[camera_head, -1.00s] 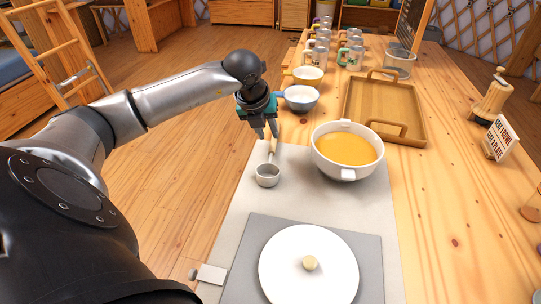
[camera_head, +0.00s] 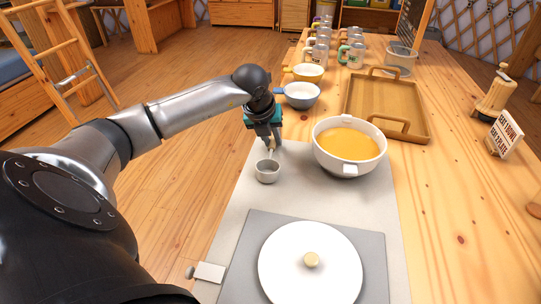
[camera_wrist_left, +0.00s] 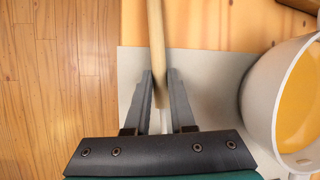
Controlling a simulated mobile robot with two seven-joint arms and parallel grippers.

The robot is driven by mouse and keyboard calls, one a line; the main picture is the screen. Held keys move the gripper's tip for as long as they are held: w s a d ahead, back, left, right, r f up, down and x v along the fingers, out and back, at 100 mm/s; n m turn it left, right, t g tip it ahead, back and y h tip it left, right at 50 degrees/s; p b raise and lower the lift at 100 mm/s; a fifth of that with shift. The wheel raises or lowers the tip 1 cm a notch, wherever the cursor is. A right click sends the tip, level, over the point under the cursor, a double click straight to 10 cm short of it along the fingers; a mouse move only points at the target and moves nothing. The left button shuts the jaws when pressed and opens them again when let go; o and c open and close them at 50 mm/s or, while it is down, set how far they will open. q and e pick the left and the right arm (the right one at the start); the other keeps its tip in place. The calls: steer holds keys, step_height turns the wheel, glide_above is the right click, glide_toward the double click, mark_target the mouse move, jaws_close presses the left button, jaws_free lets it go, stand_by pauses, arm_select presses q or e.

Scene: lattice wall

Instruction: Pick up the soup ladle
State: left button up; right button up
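The soup ladle (camera_head: 267,171) stands on the grey mat, left of the soup pot. Its small grey cup faces up, and its handle runs back to my left gripper (camera_head: 271,144). In the left wrist view the wooden handle (camera_wrist_left: 156,35) passes between the two fingertips of my left gripper (camera_wrist_left: 161,72), with little gap on either side. Whether the fingers press on it is not clear. The cup is not seen in the wrist view. My right gripper is not in view.
The white pot (camera_head: 349,168) of orange soup stands right of the ladle, close to my left gripper. A white lid (camera_head: 310,275) lies in front on a grey board. Bowls (camera_head: 299,97), mugs and a wooden tray (camera_head: 384,123) stand behind. The right side of the table is mostly clear.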

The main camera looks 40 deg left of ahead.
arm_select(q)
jaws_close()
stand_by(1.2)
